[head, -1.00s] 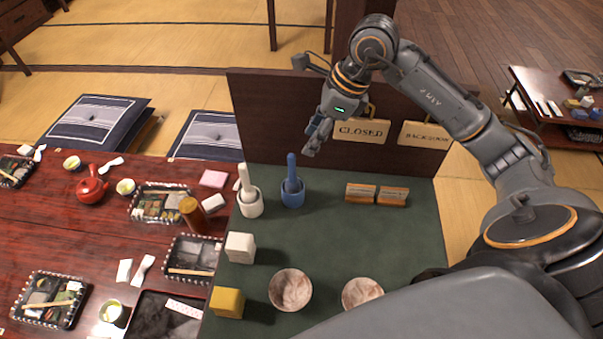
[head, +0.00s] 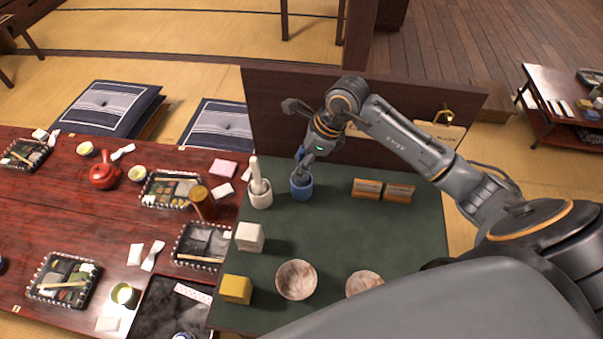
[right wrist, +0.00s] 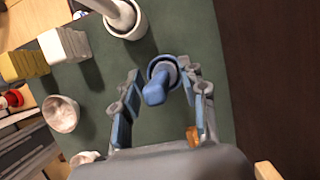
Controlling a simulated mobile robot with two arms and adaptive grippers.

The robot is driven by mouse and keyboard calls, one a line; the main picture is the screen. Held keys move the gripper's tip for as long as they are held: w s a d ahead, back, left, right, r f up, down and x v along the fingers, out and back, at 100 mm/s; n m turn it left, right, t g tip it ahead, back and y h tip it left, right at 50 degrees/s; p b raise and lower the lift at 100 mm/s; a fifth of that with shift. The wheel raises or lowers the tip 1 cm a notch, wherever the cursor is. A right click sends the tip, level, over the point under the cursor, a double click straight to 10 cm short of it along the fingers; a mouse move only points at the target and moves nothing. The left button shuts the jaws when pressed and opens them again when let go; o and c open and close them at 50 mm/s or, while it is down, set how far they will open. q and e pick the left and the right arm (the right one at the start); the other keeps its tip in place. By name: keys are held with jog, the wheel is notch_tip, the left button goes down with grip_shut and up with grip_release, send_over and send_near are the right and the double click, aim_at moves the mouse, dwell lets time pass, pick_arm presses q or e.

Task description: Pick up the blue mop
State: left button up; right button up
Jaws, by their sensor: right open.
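The blue mop (right wrist: 155,92) stands in a blue cup-shaped holder (head: 301,189) on the dark green mat (head: 345,240). In the head view my right gripper (head: 304,162) is just above the holder and hides much of the mop's handle. In the right wrist view my right gripper (right wrist: 163,88) is open, with one finger on each side of the blue mop. The fingers look apart from it, and the holder's rim (right wrist: 152,66) shows between the fingertips. My left gripper is not in view.
A white mop in a white holder (head: 260,198) stands close left of the blue one. A dark upright panel (head: 262,115) rises behind the mat. White and yellow blocks (head: 236,289) and two bowls (head: 296,281) are nearer me.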

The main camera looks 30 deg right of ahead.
grip_shut()
jog(key=shift+r, duration=0.15)
